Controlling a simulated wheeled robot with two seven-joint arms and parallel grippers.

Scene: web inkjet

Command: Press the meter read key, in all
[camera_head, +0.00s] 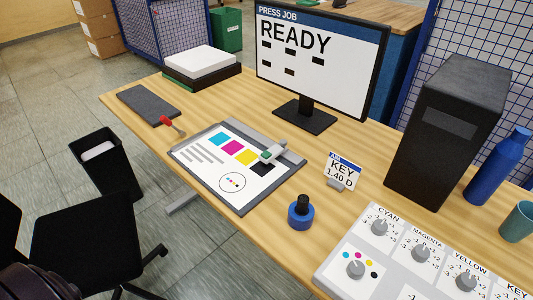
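A small grey handheld meter (274,152) with a green spot lies on the right part of the printed sheet (205,160). Its end is next to the black patch (262,170), and cannot be read at this size. The sheet has cyan, magenta and yellow patches and rests on a grey board (242,207). A card (343,171) reading "AIM KEY 1.40 D" stands to the right. The monitor (318,50) shows "PRESS JOB" and "READY". Neither of my grippers is in view.
A blue round item with a black top (301,212) stands in front of the card. A knob console (405,250) is at lower right. A black tower (447,135), blue bottle (497,167) and cup (517,222) stand right. A red-handled tool (172,124) lies left.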

